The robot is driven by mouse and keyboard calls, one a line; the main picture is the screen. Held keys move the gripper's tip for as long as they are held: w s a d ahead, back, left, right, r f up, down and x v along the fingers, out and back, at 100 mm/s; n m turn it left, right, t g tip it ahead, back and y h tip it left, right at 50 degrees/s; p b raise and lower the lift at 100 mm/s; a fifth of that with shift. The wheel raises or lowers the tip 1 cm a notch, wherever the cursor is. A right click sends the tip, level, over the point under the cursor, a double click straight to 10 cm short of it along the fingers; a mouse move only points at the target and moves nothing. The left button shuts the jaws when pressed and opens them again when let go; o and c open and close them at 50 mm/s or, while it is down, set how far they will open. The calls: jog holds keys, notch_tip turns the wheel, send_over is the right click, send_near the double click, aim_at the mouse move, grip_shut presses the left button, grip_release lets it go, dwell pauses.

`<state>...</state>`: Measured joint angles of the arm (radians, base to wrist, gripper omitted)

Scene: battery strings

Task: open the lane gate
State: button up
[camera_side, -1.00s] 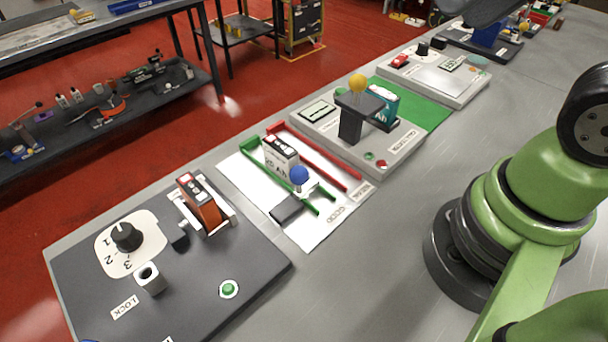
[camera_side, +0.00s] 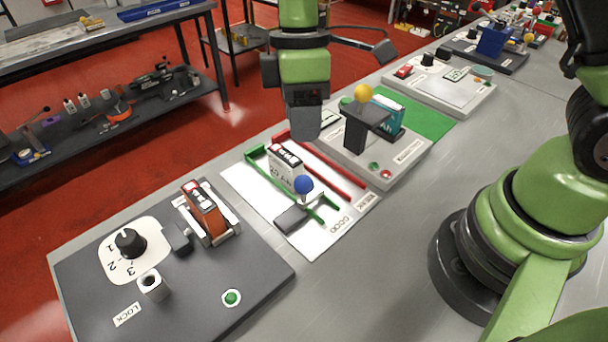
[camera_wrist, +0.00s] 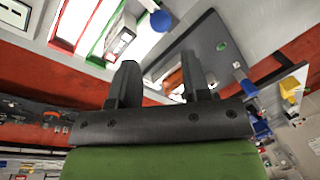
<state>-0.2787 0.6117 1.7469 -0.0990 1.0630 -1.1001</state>
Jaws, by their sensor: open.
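The lane gate shows as a blue ball knob (camera_side: 303,184) on a small post at the near end of the green-railed lane (camera_side: 257,156), beside a dark block (camera_side: 291,220). The blue knob also shows in the wrist view (camera_wrist: 161,20). A white battery (camera_side: 284,170) stands between the green rails, just behind the knob. My gripper (camera_wrist: 160,75) is open and empty in the wrist view, its two dark fingers apart. In the side view my gripper hangs above and behind the lanes, apart from the knob. Its fingertips are not clear there.
A red-railed lane (camera_side: 335,172) runs beside the green one. To the right stands a grey station with a yellow ball (camera_side: 363,93) and a teal battery (camera_side: 389,116). To the left, a dark plate (camera_side: 195,300) carries a dial (camera_side: 130,241) and an orange battery (camera_side: 206,213).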

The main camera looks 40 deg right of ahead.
aim_at(304, 176)
jog(key=f, duration=0.3)
jog(key=s+f, duration=0.1)
jog(key=f, duration=0.2)
jog(key=a+f, duration=0.1)
jog(key=f, duration=0.3)
jog(key=shift+s+a, duration=0.1)
jog(key=shift+s, duration=0.2)
grip_shut()
jog(key=shift+a, duration=2.6)
